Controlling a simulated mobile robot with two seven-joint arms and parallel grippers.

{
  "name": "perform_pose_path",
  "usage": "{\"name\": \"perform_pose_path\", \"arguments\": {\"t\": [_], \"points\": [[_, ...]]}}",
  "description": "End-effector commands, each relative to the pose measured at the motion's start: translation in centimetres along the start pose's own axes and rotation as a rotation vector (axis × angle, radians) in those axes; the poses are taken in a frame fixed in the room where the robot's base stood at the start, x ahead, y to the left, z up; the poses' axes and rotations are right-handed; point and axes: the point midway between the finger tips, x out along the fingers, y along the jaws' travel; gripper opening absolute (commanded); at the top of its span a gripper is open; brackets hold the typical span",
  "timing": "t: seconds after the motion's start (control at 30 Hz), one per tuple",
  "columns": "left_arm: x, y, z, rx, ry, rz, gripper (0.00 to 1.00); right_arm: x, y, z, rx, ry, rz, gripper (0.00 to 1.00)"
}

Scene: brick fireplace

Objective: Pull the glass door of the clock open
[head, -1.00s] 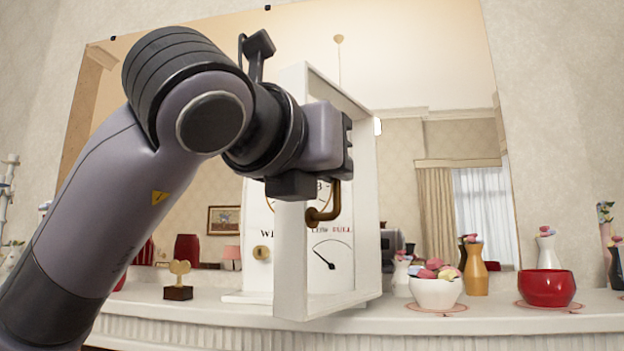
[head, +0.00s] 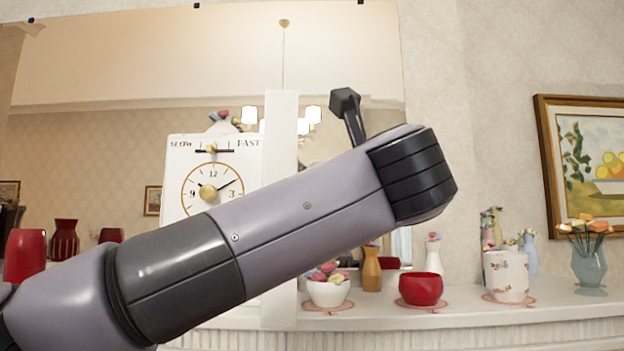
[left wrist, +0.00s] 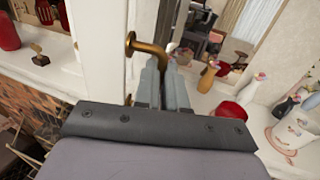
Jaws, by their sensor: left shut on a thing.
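The white clock (head: 230,157) stands on the mantel with its dial facing me. Its white-framed door (head: 281,120) stands swung out, nearly edge-on in the head view. The door frame also shows in the left wrist view (left wrist: 103,75). The brass handle (left wrist: 133,46) sticks out from the frame there. My left gripper (left wrist: 158,62) is shut on the handle. In the head view my left arm crosses in front of the clock's lower part and the door, and hides the handle and fingers. My right gripper is not in view.
To the right on the mantel stand a white bowl (head: 328,293), an orange vase (head: 371,270), a red bowl (head: 421,289) and a floral pot (head: 506,277). Red vessels (head: 25,256) stand at left. A large mirror (head: 100,75) is behind.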

Motion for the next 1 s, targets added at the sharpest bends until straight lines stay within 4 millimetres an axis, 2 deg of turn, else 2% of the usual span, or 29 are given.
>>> {"name": "perform_pose_path", "arguments": {"t": [0.3, 0.77, 0.8, 0.83, 1.0], "points": [[0.65, -0.9, 0.14, -0.002, -0.001, 0.042, 0.0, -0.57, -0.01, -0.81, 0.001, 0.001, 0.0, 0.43], [0.78, -0.92, 0.06, -0.002, 0.0, 0.048, 0.0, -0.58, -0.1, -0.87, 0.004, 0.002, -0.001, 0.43], [0.78, -0.92, 0.06, -0.002, 0.0, 0.048, 0.23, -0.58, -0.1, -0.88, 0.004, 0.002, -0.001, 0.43], [0.78, -0.92, 0.05, -0.002, 0.0, 0.048, 0.33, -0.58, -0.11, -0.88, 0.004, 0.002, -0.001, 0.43], [0.76, -0.95, 0.03, -0.001, 0.0, 0.047, 0.35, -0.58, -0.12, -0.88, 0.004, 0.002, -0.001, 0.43]]}}
